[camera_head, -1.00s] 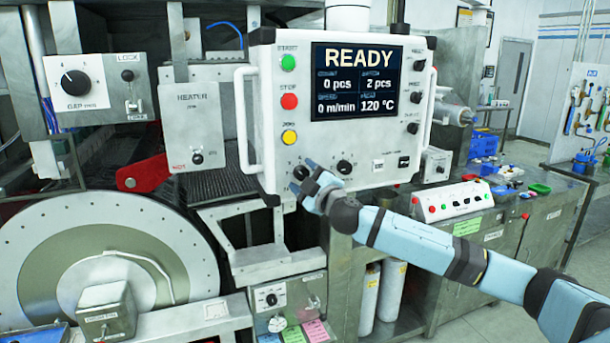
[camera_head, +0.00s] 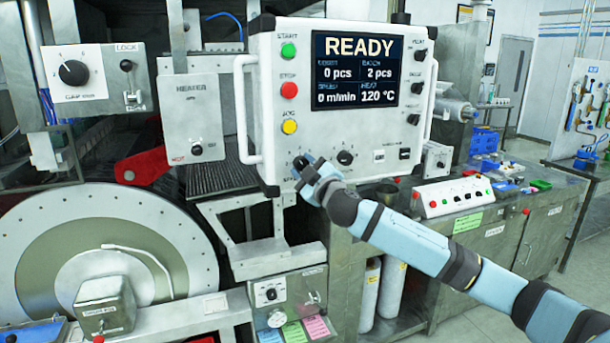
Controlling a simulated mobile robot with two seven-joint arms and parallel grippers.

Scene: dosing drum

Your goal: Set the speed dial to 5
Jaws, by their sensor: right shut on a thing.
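The white control panel (camera_head: 262,100) stands in the middle. Its screen (camera_head: 355,70) reads READY, 0 pcs, 2 pcs, 0 m/min and 120 °C. Along its lower edge are two black dials: the left one (camera_head: 299,161), at my right gripper, and another black dial (camera_head: 345,157) to its right. My right gripper (camera_head: 305,168) is shut on the left dial, and its fingers cover much of it. The small labels there are too blurred to read, so I cannot tell the dial's setting. My left gripper is not in view.
Green (camera_head: 288,50), red (camera_head: 289,90) and yellow (camera_head: 289,127) buttons line the panel's left side. White handles flank the panel. A box with a gap dial (camera_head: 73,72) and a large drum (camera_head: 40,235) are at left. A button box (camera_head: 452,196) stands on the right bench.

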